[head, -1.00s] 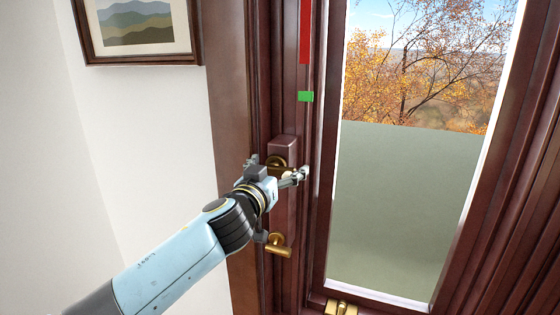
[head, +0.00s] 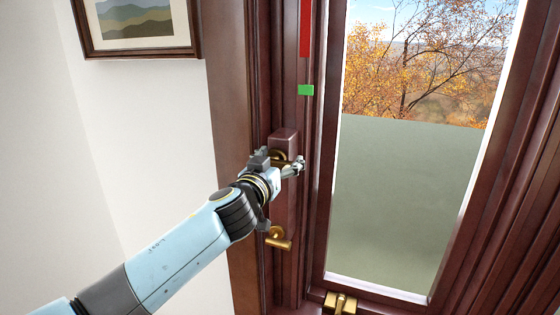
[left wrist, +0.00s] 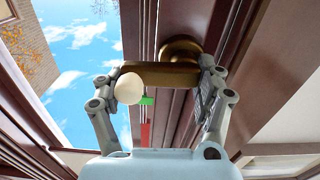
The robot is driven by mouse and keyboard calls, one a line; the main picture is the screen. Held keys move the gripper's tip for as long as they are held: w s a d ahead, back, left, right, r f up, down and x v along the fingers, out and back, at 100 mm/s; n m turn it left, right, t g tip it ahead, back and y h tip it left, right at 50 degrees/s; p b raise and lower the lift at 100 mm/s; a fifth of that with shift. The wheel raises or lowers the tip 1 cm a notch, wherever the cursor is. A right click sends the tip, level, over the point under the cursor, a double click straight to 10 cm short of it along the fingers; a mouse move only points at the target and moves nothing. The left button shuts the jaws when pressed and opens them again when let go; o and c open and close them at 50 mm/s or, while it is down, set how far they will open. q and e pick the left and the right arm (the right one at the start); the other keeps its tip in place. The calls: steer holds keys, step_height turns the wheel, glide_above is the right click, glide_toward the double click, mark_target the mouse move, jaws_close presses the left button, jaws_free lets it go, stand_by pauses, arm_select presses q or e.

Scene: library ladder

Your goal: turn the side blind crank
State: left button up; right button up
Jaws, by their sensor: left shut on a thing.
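The side blind crank is a brass arm (left wrist: 160,75) on a round brass hub (left wrist: 182,50) with a cream knob (left wrist: 128,88), seen in the left wrist view. In the head view its hub (head: 278,154) shows on the dark red window frame, mostly hidden behind my gripper. My left gripper (head: 284,164) is shut on the crank, one finger by the knob and the other by the hub end. The grey-green blind (head: 400,200) covers the lower part of the window; its top edge is below the sky and trees. My right gripper is not in view.
A brass handle (head: 278,239) sticks out just below the gripper. A brass latch (head: 340,303) sits at the window's bottom. A green marker (head: 305,90) lies below a red strip (head: 305,30) on the frame. A picture (head: 140,25) hangs on the white wall.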

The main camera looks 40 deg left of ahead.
mark_target(272, 148)
arm_select(q)
steer(key=shift+a+n+b, duration=0.1)
steer(key=shift+n+b, duration=0.8)
steer(key=shift+b, duration=0.3)
steer(key=n+b, duration=0.2)
steer(key=b, duration=0.1)
steer(key=a+n+b, duration=0.1)
steer(key=n+b, duration=0.2)
steer(key=r+n+b, duration=0.1)
steer(key=n+b, duration=0.2)
steer(key=shift+s+a, duration=0.2)
steer(key=n+b, duration=0.3)
steer(key=shift+s+a+r, duration=0.1)
steer(key=shift+a, duration=0.3)
steer(key=shift+s+a+n+b, duration=0.1)
steer(key=shift+a+n+b, duration=0.1)
steer(key=shift+n+b, duration=0.65)
steer(key=shift+a+n+b, duration=0.2)
steer(key=shift+n+b, duration=0.1)
steer(key=shift+n, duration=1.05)
steer(key=o, duration=1.1)
steer(key=shift+a, duration=0.1)
